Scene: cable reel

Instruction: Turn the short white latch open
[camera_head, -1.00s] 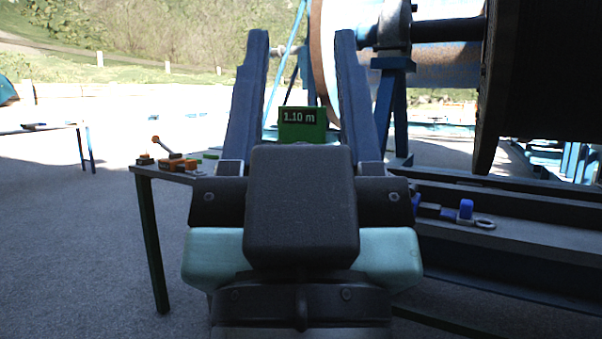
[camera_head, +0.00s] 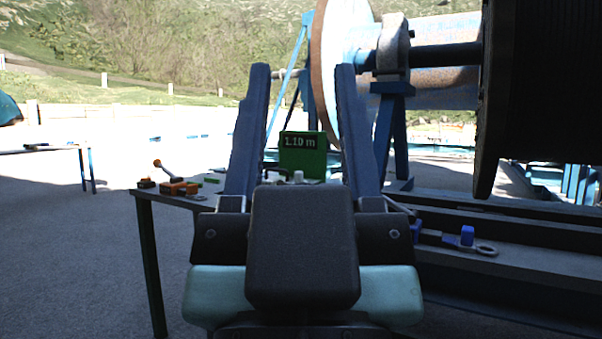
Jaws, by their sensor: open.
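My gripper (camera_head: 302,72) is in the middle of the view, with its two long blue-grey fingers wide apart and pointing forward. Nothing is held between them. A green box reading "1.10 m" (camera_head: 302,156) shows beyond and between the fingers. Small pale parts (camera_head: 298,177) show just below the box, partly hidden by my gripper's dark body. I cannot tell whether one of these is the short white latch. A lever with a white stem and orange end (camera_head: 163,169) stands on the table left of my gripper.
A dark-legged table (camera_head: 147,236) carries orange blocks (camera_head: 179,188) at its left end. A large reel with a rusty rim (camera_head: 325,75) and a black drum (camera_head: 540,90) fill the right. Blue parts and a ring (camera_head: 486,250) lie on a rail at right.

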